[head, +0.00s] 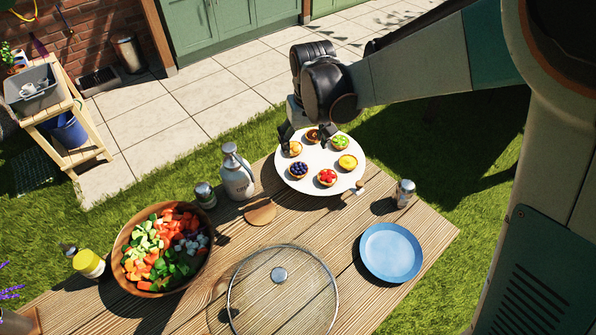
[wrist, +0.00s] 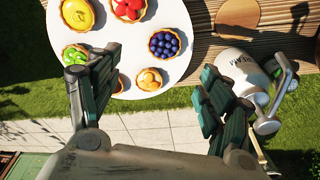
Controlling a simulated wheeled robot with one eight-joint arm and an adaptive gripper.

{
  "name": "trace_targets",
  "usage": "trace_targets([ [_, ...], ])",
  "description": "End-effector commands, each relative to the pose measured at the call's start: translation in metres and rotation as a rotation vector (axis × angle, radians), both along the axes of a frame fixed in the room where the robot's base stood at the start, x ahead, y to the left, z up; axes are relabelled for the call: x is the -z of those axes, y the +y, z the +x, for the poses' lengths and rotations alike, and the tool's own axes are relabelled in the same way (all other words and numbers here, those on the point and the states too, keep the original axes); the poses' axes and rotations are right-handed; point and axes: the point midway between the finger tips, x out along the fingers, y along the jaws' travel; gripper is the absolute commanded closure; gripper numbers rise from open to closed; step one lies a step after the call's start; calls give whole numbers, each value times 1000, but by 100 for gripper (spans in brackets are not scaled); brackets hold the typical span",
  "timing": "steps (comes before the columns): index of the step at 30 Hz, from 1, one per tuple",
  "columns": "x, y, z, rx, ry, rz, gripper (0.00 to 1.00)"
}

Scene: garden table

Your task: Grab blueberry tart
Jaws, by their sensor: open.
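The blueberry tart (head: 299,169) sits on a round white plate (head: 316,187) at the far end of the wooden table, at the plate's lower left. In the wrist view the blueberry tart (wrist: 164,44) lies above and between my finger tips, apart from them. My gripper (head: 305,138) is open and empty over the plate's far edge. In the wrist view its fingers (wrist: 160,75) are spread wide, with an orange-topped tart (wrist: 150,81) showing between them. Other tarts, with red, yellow, green and dark toppings, share the plate.
A shaker (head: 404,193) and a blue plate (head: 391,252) are to the right.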

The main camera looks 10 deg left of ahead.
Motion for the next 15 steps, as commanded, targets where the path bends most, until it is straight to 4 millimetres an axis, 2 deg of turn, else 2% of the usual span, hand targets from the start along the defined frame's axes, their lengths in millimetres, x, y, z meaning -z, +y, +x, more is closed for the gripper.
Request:
trace_targets([
  [1,13,1,2,1,0,0,28],
  [6,44,3,6,1,0,1,28],
  [10,59,4,8,2,0,2,28],
  [15,66,5,9,2,0,2,28],
])
